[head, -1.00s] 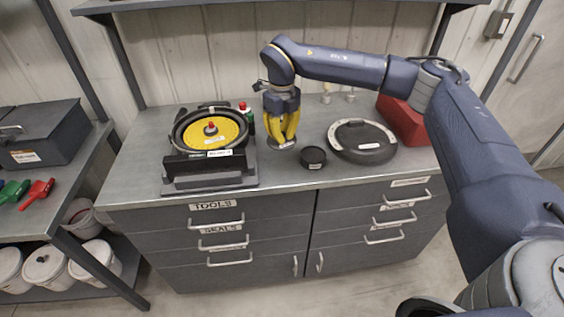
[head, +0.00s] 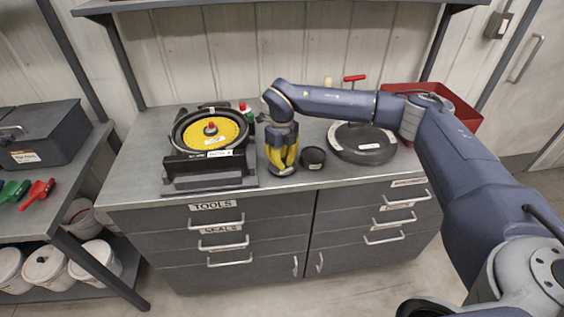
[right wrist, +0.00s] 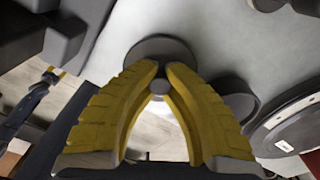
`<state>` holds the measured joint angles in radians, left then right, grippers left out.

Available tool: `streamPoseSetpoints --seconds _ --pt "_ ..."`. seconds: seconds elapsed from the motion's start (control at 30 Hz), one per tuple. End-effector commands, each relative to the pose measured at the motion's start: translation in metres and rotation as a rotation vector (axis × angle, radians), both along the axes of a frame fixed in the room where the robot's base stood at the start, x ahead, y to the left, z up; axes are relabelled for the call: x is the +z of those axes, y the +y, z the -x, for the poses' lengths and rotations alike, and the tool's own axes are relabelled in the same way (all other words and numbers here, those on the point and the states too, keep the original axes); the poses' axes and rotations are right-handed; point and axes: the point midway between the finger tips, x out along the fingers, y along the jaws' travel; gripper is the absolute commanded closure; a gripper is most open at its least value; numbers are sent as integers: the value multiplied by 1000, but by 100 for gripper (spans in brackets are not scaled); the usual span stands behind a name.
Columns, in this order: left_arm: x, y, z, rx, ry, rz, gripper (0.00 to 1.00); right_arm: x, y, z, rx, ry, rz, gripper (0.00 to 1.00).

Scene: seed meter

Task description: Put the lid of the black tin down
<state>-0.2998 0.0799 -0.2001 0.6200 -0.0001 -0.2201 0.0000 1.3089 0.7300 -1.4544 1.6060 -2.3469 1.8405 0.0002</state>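My right gripper (head: 283,167) is shut on the knob of a round dark lid (right wrist: 150,50), seen from above in the right wrist view. In the head view the lid (head: 284,173) is below the fingertips, level and at or just above the counter; I cannot tell whether it touches. The black tin (head: 313,155) stands open on the counter just right of the lid. In the right wrist view the tin (right wrist: 236,99) is partly hidden behind a finger. My left gripper is not in view.
A seed meter with a yellow disc (head: 228,134) sits in a dark stand on the left, with a green-and-red bottle (head: 246,112) behind. A round dark cover (head: 364,154) lies right of the tin. A red bin (head: 463,112) is behind my arm. The counter's front edge is close.

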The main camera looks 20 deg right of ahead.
Motion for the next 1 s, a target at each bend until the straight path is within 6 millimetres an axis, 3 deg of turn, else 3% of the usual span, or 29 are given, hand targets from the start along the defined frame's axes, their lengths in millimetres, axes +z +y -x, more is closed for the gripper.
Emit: streamPoseSetpoints --seconds 0.43,0.47,0.63,1.0 --pt "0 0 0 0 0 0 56 -5 0 0 1 0 0 100" --pt "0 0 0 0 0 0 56 -5 0 0 1 -1 0 89" --pt "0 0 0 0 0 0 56 -5 0 0 1 -1 0 71" --pt "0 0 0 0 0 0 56 3 0 -1 1 -3 0 71"
